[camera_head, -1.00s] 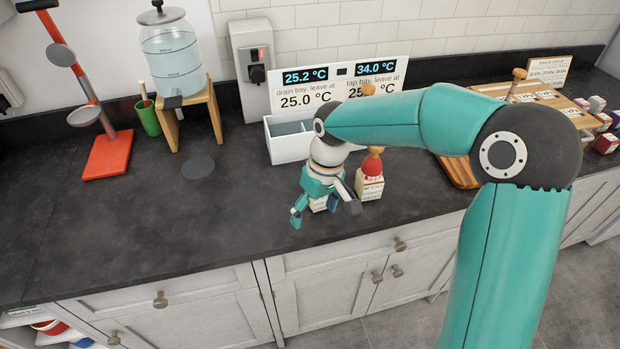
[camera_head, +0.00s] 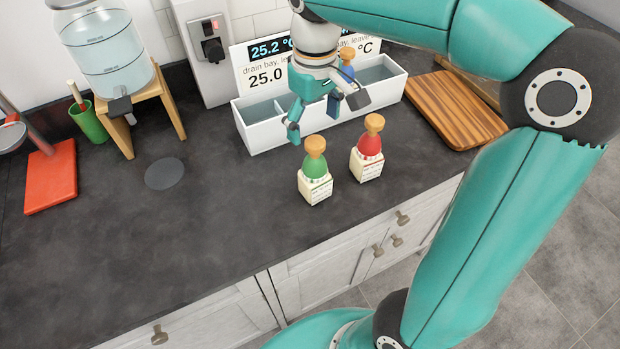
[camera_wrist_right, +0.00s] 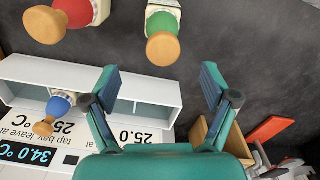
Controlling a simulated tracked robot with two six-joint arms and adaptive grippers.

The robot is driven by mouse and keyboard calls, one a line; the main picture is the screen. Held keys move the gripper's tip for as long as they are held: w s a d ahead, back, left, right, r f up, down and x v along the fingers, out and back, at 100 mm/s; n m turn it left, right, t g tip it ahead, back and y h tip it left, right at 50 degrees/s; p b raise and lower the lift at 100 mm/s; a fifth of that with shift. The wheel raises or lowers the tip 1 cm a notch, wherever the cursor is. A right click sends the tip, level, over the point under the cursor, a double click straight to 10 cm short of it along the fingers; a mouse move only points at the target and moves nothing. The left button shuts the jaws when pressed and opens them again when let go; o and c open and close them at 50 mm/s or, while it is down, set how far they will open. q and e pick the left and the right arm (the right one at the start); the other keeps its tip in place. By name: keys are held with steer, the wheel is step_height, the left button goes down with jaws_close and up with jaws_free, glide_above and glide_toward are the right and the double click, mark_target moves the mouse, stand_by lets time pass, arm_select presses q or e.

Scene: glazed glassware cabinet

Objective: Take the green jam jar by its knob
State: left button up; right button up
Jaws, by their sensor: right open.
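The green jam jar (camera_head: 314,168) stands upright on the dark counter, with a round wooden knob (camera_head: 315,146) on top. It also shows at the top of the right wrist view (camera_wrist_right: 163,22), knob towards the camera. My right gripper (camera_head: 313,118) is open and empty, apart from the jar. In the head view it is just behind the knob, in front of the white box. In the right wrist view the jar lies beyond the spread fingertips (camera_wrist_right: 158,82). My left gripper is not in view.
A red jar (camera_head: 369,145) stands close to the right of the green one. A white divided box (camera_head: 262,138) behind holds a blue jar (camera_head: 346,74). A striped wooden board (camera_head: 455,110) lies right. The counter left of the green jar is clear around a dark disc (camera_head: 164,174).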

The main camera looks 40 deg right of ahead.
glide_above(314, 168)
steer(key=d, duration=0.1)
steer(key=f, duration=0.4)
steer(key=w+f, duration=0.1)
steer(key=shift+d+f, duration=0.1)
steer(key=shift+f, duration=0.3)
steer(key=shift+s+a+f+p, duration=0.15)
steer(key=shift+f+p, duration=0.15)
steer(key=shift+f, duration=1)
steer(key=shift+s+a+f+p, duration=0.15)
steer(key=shift+f+p, duration=0.1)
steer(key=shift+f, duration=1.05)
steer(key=shift+w, duration=0.15)
jaws_close()
